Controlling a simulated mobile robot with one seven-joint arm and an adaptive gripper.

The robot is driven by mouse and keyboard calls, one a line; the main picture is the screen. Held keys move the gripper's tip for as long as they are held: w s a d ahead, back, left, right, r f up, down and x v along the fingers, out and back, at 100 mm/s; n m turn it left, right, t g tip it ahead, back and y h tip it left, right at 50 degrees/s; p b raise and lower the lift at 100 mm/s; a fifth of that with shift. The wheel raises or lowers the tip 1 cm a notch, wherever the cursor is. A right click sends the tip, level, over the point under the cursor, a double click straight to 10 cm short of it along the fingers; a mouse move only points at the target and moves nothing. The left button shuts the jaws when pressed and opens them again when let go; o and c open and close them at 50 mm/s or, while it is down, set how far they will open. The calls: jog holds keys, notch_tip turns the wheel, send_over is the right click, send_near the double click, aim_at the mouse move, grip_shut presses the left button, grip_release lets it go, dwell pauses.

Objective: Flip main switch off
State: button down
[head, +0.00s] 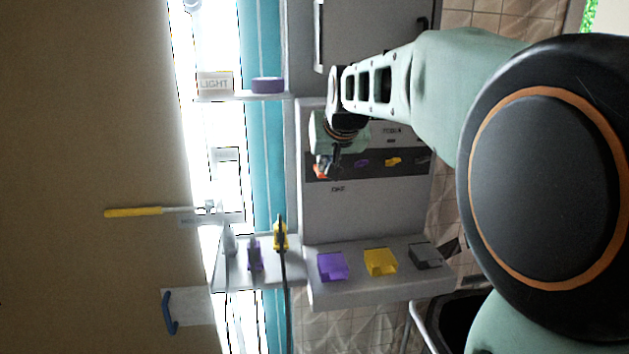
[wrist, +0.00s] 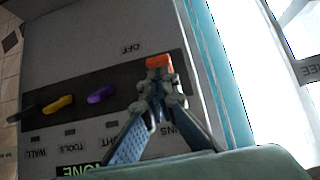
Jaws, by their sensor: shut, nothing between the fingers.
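The orange main switch (head: 320,172) is at one end of a dark strip on a grey panel (head: 365,212) in the head view. In the wrist view, the orange switch (wrist: 159,61) shows just beyond my fingertips. My gripper (wrist: 160,88) is shut and empty, with its tips at the switch, touching or very close. In the head view my gripper (head: 329,162) partly covers the switch. The OFF label (wrist: 130,48) is on the bare side of the strip. The label beside the switch is partly hidden by my fingers, so its exact tilt is hard to tell.
Purple (wrist: 101,94), yellow (wrist: 58,104) and dark (wrist: 28,114) switches sit along the same strip. A grey ledge (head: 350,288) holds purple, yellow and grey blocks. A shelf with tools (head: 253,255) and a teal wall band (head: 268,150) lie beside the panel.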

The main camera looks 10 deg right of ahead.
jog(key=shift+f+t+b, duration=0.3)
jog(key=shift+t+b, duration=0.3)
jog(key=shift+b, duration=0.15)
jog(key=shift+w+r+p, duration=0.35)
jog(key=shift+w+p, duration=0.2)
jog(key=shift+w, duration=0.1)
jog(key=shift+s, duration=0.15)
